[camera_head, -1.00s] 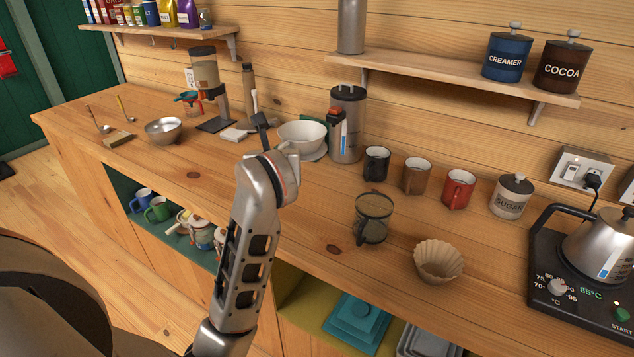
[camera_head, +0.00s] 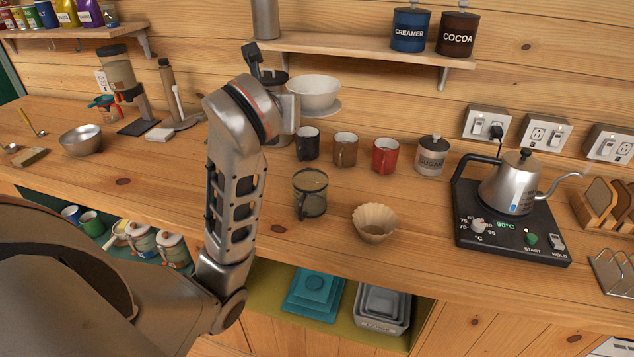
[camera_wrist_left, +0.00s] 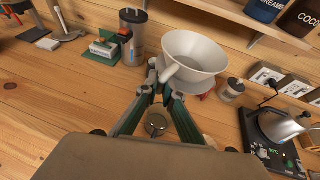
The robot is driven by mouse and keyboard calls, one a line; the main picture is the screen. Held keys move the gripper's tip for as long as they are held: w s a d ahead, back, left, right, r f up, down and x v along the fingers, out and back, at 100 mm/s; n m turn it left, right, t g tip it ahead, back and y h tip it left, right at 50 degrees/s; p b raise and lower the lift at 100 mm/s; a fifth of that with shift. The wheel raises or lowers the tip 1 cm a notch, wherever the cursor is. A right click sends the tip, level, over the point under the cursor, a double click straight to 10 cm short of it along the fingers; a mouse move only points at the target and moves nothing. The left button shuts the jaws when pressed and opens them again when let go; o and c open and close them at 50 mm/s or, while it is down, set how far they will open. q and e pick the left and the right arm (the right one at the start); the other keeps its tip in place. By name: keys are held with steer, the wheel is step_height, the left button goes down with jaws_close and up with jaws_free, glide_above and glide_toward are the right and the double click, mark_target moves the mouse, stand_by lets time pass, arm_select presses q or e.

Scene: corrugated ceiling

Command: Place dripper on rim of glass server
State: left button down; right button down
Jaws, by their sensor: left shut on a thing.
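The white dripper (camera_head: 318,92) is held up in the air by my left gripper (camera_wrist_left: 163,86), which is shut on it. The dripper looks upright, above and behind the glass server (camera_head: 310,195). The server is a clear, dark-tinted vessel with a handle, standing on the counter and apart from the dripper. In the left wrist view the dripper (camera_wrist_left: 192,54) sits beyond the fingers, and the server (camera_wrist_left: 156,125) shows below between them. In the head view my left arm hides most of the gripper. My right gripper is not in view.
A paper filter (camera_head: 375,222) stands right of the server. Black (camera_head: 307,146), brown (camera_head: 345,150) and red (camera_head: 385,156) mugs stand behind. A kettle (camera_head: 510,185) is farther right. A shelf (camera_head: 360,56) with canisters is above. The counter left of my arm has free room.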

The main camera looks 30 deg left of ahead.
arm_select(q)
step_height(320, 180, down, 19)
steer(key=b, duration=0.1)
steer(key=shift+f+b, duration=0.15)
steer(key=shift+b, duration=0.25)
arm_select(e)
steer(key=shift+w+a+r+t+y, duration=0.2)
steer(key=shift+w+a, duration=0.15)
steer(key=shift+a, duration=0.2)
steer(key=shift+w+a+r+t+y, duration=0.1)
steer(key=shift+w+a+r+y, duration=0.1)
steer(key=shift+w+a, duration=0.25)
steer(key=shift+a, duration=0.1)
arm_select(q)
steer(key=shift+f, duration=0.2)
steer(key=c, duration=2.2)
jaws_free()
steer(key=shift+c, duration=0.2)
